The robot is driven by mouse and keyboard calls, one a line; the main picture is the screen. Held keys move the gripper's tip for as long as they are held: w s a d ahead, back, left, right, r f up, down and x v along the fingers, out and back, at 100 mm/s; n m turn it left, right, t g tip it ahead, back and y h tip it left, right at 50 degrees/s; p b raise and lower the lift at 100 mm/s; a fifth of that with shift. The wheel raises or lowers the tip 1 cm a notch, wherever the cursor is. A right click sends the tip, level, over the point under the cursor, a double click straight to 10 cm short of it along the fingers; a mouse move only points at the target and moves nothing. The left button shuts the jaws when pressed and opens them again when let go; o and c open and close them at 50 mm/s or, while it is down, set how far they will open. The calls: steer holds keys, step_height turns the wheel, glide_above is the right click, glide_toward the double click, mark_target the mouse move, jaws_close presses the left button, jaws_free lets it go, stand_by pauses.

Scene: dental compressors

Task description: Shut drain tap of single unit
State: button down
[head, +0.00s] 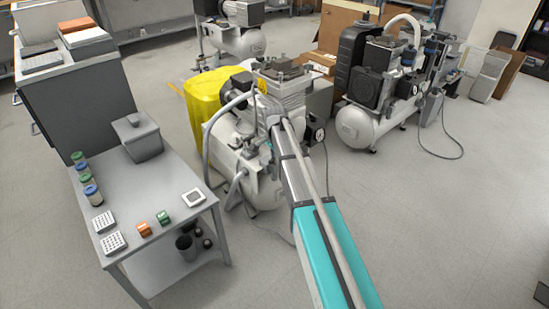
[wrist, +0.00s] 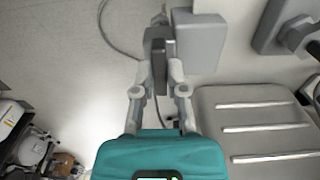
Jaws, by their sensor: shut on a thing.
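The single unit (head: 262,165) is a compressor with a white tank and a grey pump head, standing in the middle of the head view. My arm reaches over its front, and my gripper is hidden there behind the arm. A grey box (wrist: 200,42) sits just right of the fingertips. I cannot make out the drain tap clearly in either view.
A yellow cover (head: 205,95) is behind the single unit. A grey table (head: 165,200) with small boxes and jars stands to its left. Another compressor with a white tank (head: 365,128) stands at the right. A pale ribbed surface (wrist: 258,128) lies right of my gripper.

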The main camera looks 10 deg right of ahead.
stand_by(0.4)
steer(key=c, duration=0.7)
jaws_free()
steer(key=shift+n, duration=0.4)
